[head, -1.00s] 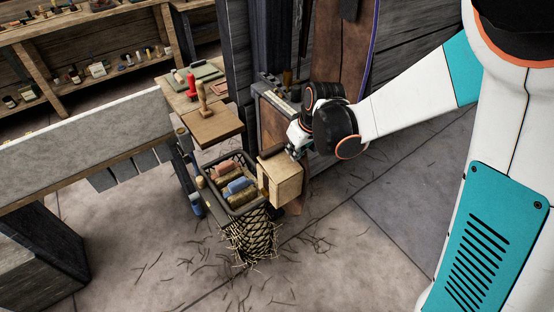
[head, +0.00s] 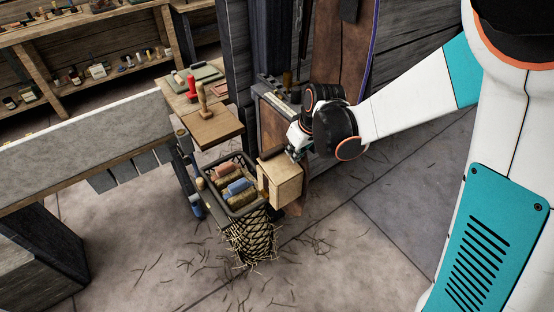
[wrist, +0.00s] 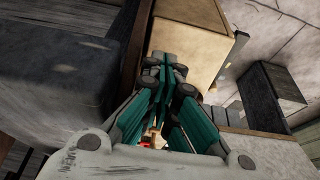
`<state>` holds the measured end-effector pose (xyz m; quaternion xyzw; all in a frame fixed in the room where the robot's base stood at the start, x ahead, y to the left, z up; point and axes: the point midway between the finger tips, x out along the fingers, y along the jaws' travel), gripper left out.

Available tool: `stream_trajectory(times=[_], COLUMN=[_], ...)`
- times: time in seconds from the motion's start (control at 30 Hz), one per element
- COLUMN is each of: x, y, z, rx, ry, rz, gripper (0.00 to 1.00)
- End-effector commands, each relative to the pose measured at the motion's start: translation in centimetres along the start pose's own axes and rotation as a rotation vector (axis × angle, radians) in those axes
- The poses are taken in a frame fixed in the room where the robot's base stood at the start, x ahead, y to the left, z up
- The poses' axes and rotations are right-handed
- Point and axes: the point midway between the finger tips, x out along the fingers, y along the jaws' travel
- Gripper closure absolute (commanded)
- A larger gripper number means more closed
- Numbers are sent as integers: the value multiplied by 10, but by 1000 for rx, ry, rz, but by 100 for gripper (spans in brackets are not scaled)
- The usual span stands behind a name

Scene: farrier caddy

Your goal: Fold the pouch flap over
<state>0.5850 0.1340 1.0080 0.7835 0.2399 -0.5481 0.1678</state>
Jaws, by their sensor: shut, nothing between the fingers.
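A pale tan box-shaped piece (head: 284,183) hangs at the right side of the caddy, with a dark rounded strip along its top. It may be the pouch, but I cannot clearly make out a flap. My gripper (head: 293,153) is at its upper back right edge, partly hidden by my wrist. In the wrist view my gripper's teal-sided fingers (wrist: 167,68) are closed together with nothing between them. They lie over or against the tan face (wrist: 197,35), beside a brown edge; I cannot tell whether they touch.
Left of the tan piece is a dark basket (head: 249,207) with several coloured rolls. A wooden board (head: 215,127) with an upright handled tool stands above it. A dark post (head: 238,55) rises behind. Open floor (head: 380,235) lies to the right.

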Motion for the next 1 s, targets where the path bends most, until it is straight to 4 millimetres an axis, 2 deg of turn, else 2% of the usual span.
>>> stream_trajectory(times=[0.6,1.0], x=[12,13], y=[0,0], z=[-7,-8], rx=[0,0], ry=[0,0], rz=[0,0], gripper=[100,100])
